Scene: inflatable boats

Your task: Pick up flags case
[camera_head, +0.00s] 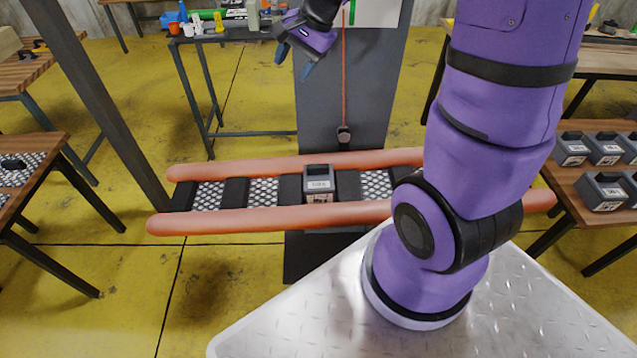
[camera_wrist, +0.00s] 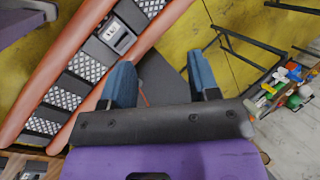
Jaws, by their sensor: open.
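A small grey case (camera_head: 318,184) with a dark handle on top and a white label sits upright on the middle of the orange inflatable boat (camera_head: 225,222), between its two tubes. Its label is too small to read, so I cannot tell whether it is the flags case. It also shows in the wrist view (camera_wrist: 116,36), left of the fingers. My gripper (camera_head: 294,62) is open and empty, its blue fingers raised well above and behind the case, apart from it. The fingers also show in the wrist view (camera_wrist: 160,66).
Several similar grey cases (camera_head: 604,191) stand on a wooden table at the right. A dark upright panel (camera_head: 370,100) with a hanging orange strap stands behind the boat. A back table (camera_head: 240,34) holds small coloured items. A grey post (camera_head: 100,105) rises at the left.

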